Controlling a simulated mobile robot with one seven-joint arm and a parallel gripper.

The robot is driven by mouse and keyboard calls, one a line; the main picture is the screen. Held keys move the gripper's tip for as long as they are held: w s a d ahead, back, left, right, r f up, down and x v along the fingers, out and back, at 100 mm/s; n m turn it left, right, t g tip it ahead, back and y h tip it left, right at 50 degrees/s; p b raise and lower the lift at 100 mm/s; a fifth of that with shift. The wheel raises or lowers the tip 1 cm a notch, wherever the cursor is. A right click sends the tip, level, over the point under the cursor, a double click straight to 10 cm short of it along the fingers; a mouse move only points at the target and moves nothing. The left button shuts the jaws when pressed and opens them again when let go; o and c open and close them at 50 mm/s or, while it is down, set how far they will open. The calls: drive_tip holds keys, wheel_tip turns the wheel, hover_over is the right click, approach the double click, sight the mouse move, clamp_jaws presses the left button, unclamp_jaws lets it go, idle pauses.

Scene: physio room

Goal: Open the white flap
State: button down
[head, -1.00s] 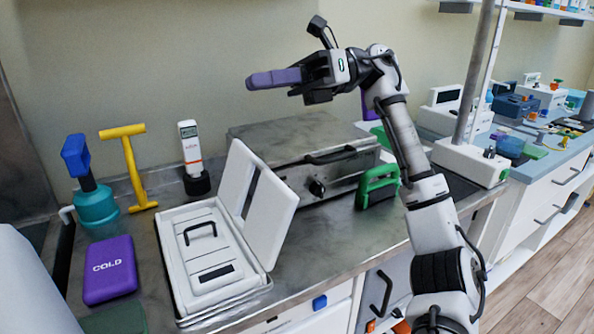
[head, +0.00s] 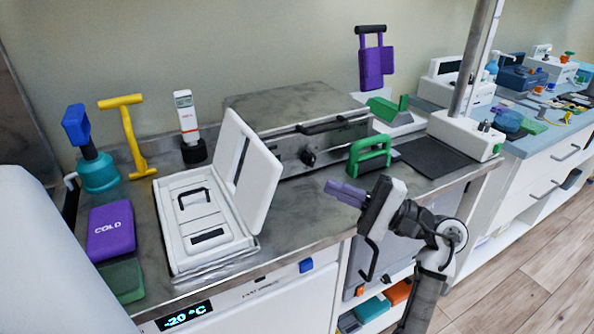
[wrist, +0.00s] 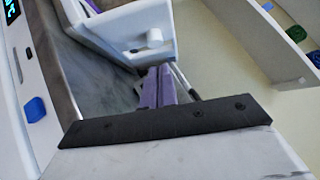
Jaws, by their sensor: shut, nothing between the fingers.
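A white flap (head: 262,187) stands raised, leaning slightly right, along the right side of a white-framed opening (head: 167,232) in the steel counter. A flat white inner cover (head: 205,222) with a dark handle lies in that opening. My gripper (head: 335,188) has purple fingers, shut and empty, in front of the counter's front edge, right of the flap and apart from it. In the wrist view the shut fingers (wrist: 157,78) point toward a white panel (wrist: 125,35) with a round white knob, probably the flap. Contact there is not visible.
A steel appliance (head: 300,115) stands behind the flap, with a green-handled object (head: 370,152) right of it. A purple cold pack (head: 110,228), teal bottle (head: 97,172) and yellow T-handle (head: 130,135) are at left. A display (head: 185,315) reads -20 °C.

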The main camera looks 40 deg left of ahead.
drive_tip(key=shift+d+f, duration=0.1)
drive_tip(key=shift+f, duration=0.1)
drive_tip(key=shift+t, duration=0.3)
drive_tip(key=p, duration=0.4)
approach(246, 165)
drive_tip(key=shift+w+a+r, duration=0.2)
drive_tip(key=shift+w+a, duration=0.25)
drive_tip(key=shift+a, duration=0.1)
drive_tip(key=shift+w+a+r, duration=0.2)
drive_tip(key=shift+w+a, duration=0.2)
drive_tip(key=shift+a, duration=0.15)
drive_tip(key=shift+s+b, duration=0.1)
drive_tip(key=shift+b, duration=0.65)
drive_tip(key=shift+s+a+r+n+t+h+b, duration=0.1)
drive_tip(key=shift+s+a+r+n+h+b, duration=0.15)
drive_tip(key=shift+s+r+n+h+b, duration=0.65)
drive_tip(key=shift+s+a+r+n+t+h+b, duration=0.1)
drive_tip(key=shift+s+a+r+n+b, duration=0.2)
drive_tip(key=shift+b, duration=1.25)
drive_tip(key=shift+s+a+r+n+t+h+b, duration=0.15)
drive_tip(key=shift+s+r+n+h+b, duration=0.45)
drive_tip(key=shift+b, duration=0.6)
drive_tip(key=shift+w, duration=0.15)
